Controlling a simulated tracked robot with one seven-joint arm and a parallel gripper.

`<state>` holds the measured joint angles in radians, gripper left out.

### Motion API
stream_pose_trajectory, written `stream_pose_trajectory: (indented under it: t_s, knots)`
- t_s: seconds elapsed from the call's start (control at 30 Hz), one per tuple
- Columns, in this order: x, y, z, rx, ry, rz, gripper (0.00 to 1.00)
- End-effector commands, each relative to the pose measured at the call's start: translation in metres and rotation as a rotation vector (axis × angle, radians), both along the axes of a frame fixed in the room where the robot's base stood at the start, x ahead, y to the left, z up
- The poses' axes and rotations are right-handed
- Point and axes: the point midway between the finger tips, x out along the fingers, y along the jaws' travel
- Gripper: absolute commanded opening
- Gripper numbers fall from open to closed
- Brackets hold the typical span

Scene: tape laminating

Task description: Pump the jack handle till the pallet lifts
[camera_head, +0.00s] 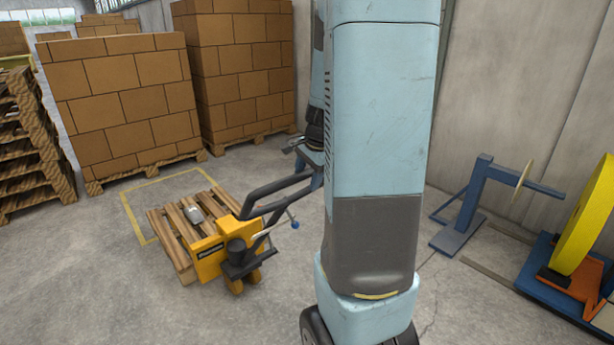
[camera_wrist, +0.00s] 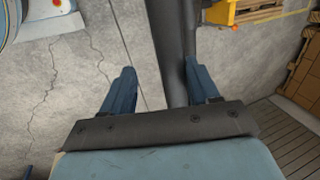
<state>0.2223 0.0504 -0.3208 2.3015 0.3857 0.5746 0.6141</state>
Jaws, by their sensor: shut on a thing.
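The yellow pallet jack (camera_head: 209,260) stands left of centre, its body against the near end of a low wooden pallet (camera_head: 180,228). I cannot tell whether the pallet is clear of the floor. The jack's black handle (camera_head: 272,188) tilts up and right towards my arm. My gripper (camera_wrist: 160,88) is shut on the handle, and its dark bar (camera_wrist: 171,45) runs between the two blue fingers in the wrist view. In the head view my own body hides part of the gripper and the handle's end.
A yellow floor outline (camera_head: 137,222) lies around the pallet's far side. Stacks of brown boxes (camera_head: 120,100) stand behind, with piled pallets (camera_head: 22,150) at far left. A blue stand (camera_head: 470,205) and a yellow reel (camera_head: 585,225) are at right.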

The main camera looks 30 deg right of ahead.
Motion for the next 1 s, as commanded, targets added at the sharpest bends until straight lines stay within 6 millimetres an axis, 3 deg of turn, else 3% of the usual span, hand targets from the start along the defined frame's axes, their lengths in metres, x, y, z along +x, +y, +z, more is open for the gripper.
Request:
stream_pose_trajectory:
  t_s: [0.27,0.7,1.0]
  knots:
    - [-0.008,-0.002,0.025,-0.002,-0.004,-0.002,0.55]
    - [-0.033,-0.004,0.103,-0.002,-0.002,0.0,0.55]
    - [-0.041,-0.005,0.128,0.0,0.0,0.0,0.55]
